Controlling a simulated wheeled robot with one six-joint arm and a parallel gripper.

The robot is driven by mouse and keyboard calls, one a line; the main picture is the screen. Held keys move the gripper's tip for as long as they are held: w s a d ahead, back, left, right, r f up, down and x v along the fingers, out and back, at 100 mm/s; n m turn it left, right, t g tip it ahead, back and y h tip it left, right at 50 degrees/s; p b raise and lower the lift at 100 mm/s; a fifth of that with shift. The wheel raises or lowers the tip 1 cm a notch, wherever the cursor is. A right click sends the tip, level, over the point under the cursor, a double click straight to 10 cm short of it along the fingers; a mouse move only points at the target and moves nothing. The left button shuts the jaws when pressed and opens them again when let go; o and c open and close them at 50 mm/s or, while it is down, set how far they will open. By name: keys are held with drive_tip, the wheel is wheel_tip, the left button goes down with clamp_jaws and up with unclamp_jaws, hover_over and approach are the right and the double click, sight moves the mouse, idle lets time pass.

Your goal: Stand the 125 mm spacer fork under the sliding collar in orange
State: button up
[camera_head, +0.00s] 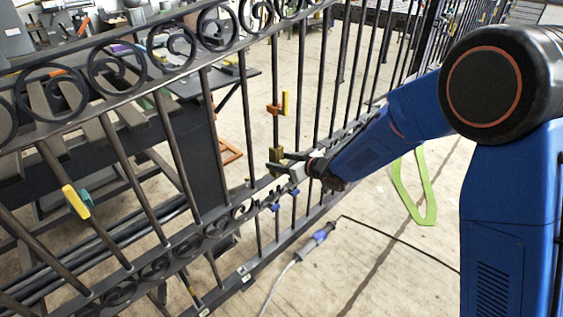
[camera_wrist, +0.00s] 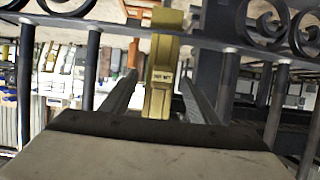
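The orange sliding collar (camera_head: 273,109) sits on a vertical gate bar, with a yellow upright piece on its right side. An olive-yellow fork (camera_head: 276,155) is on the same bar line, below the collar, near the scrolled rail; a clear gap separates the two. The fork also shows in the wrist view (camera_wrist: 160,75), with a small label I cannot read surely. My gripper (camera_head: 283,163) is around the fork. In the wrist view its fingers (camera_wrist: 158,95) are apart, with a gap on each side of the fork. The fork's lower seat is partly hidden.
A yellow and teal piece (camera_head: 77,202) is on a bar at left. A cable with a blue connector (camera_head: 321,235) and a green loop (camera_head: 415,195) lie on the floor. Close bars flank my gripper.

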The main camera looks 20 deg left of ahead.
drive_tip(key=shift+d, duration=0.15)
drive_tip(key=v, duration=1.7)
drive_tip(key=shift+r, duration=0.2)
drive_tip(key=shift+d, duration=0.2)
drive_tip(key=w+d+r+m+t+h, duration=0.2)
drive_tip(key=w+d+r+h, duration=0.1)
drive_tip(key=d, duration=0.6)
drive_tip(key=w+d+r+m+t+h, duration=0.2)
drive_tip(key=d+r+m+h, duration=0.1)
drive_tip(key=d, duration=0.6)
drive_tip(key=s+d+r+m+h, duration=0.2)
drive_tip(key=d, duration=0.5)
drive_tip(key=s+d+r+m+h, duration=0.1)
drive_tip(key=s+d+h, duration=0.1)
drive_tip(key=d, duration=0.5)
drive_tip(key=s+d+m+g+h, duration=0.1)
drive_tip(key=s+d+m+h, duration=0.2)
drive_tip(key=s+d, duration=0.7)
drive_tip(key=s+d+m+g, duration=0.1)
drive_tip(key=s, duration=0.7)
drive_tip(key=s+d+f+m+g, duration=0.1)
drive_tip(key=s+g, duration=0.1)
drive_tip(key=s, duration=0.6)
drive_tip(key=shift+s+d+m+g, duration=0.3)
drive_tip(key=shift+d, duration=0.05)
